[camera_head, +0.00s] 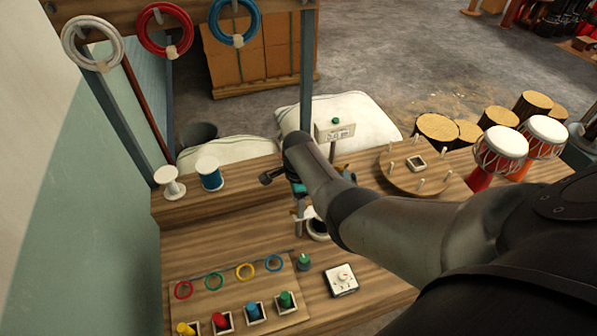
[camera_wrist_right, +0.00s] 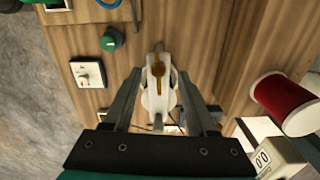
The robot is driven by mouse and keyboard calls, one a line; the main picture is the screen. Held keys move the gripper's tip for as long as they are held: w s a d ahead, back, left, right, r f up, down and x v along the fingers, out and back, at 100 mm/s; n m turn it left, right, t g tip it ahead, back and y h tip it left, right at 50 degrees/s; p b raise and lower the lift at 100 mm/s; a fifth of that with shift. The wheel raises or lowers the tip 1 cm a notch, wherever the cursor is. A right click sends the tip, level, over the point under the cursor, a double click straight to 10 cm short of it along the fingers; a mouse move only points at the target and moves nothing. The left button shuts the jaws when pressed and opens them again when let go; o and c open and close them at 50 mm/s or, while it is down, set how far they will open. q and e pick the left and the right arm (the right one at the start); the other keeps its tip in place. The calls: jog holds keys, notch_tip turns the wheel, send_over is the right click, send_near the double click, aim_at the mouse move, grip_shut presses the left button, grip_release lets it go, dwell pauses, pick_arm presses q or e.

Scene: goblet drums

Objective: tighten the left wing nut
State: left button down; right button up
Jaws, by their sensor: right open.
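In the right wrist view, a white fixture (camera_wrist_right: 158,98) with a brass-coloured piece (camera_wrist_right: 157,72) on top sits between my right gripper's fingers (camera_wrist_right: 159,68). The brass piece may be a wing nut; I cannot tell whether it is the left one. My right gripper is open, with a finger on each side of the fixture and visible gaps. In the head view, my right arm reaches to the bench middle and hides much of the gripper and fixture. A white part of the fixture (camera_head: 308,212) shows below it. My left gripper is out of view.
The wooden bench (camera_head: 215,245) holds coloured rings and pegs at the front, a white dial box (camera_head: 341,280) and a green knob (camera_head: 304,262). Two spools (camera_head: 210,173) stand at back left. A round pegged board (camera_head: 416,172) and goblet drums (camera_head: 500,152) stand right.

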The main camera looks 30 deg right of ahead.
jog(key=shift+s+r, duration=0.15)
jog(key=shift+r, duration=0.25)
notch_tip(320, 180, up, 4)
jog(key=shift+f+p, duration=0.25)
jog(key=shift+p, duration=0.25)
notch_tip(320, 180, up, 9)
